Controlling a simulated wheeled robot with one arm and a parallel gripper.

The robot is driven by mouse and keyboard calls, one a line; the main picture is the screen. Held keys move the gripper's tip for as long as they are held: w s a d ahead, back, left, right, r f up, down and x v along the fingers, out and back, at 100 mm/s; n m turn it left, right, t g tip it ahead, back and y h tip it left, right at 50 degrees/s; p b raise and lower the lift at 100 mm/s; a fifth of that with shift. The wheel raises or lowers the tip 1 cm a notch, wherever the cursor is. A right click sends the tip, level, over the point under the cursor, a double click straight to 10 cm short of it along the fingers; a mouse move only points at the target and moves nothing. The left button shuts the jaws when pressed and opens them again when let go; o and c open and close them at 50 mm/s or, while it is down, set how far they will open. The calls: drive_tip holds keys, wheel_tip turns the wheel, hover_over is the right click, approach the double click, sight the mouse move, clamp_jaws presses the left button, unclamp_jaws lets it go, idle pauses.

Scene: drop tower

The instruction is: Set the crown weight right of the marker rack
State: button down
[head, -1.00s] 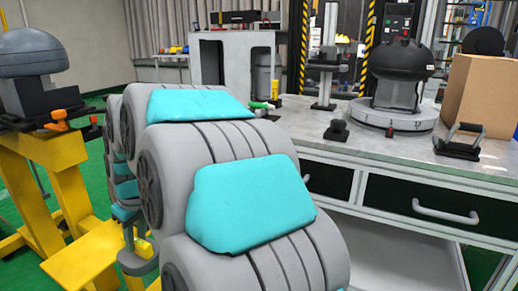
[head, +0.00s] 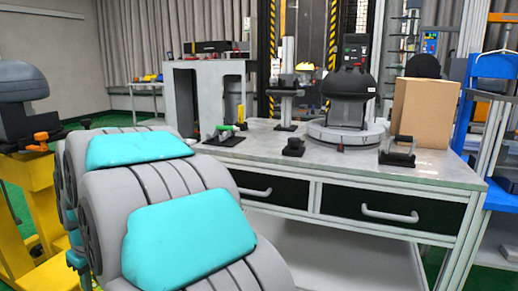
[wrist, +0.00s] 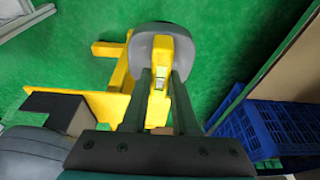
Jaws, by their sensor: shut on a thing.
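In the wrist view my gripper (wrist: 163,100) is shut on a yellow piece (wrist: 160,82) with a small pale label. A rounded grey disc (wrist: 150,42) shows just beyond it and looks like part of the same held thing, which I take as the crown weight. It is held over green floor. My gripper is not seen in the head view. A low dark holder with green and white sticks, probably the marker rack (head: 224,136), sits on the left part of the grey bench (head: 260,155).
Right of the rack stand a small black block (head: 293,147), a dark headform (head: 349,92) on a round base, a black-handled item (head: 398,151) and a cardboard box (head: 424,112). Bare benchtop lies between rack and block. A yellow stand (head: 25,180) is at left; a blue crate (wrist: 250,130) shows in the wrist view.

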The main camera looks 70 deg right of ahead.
drive_tip(key=w+a+f, duration=0.5)
drive_tip(key=w+a, duration=0.2)
drive_tip(key=w, duration=0.2)
drive_tip(key=w+a+f, duration=0.6)
drive_tip(key=w+a, duration=0.2)
drive_tip(key=shift+w, duration=0.4)
drive_tip(key=shift+f, duration=0.15)
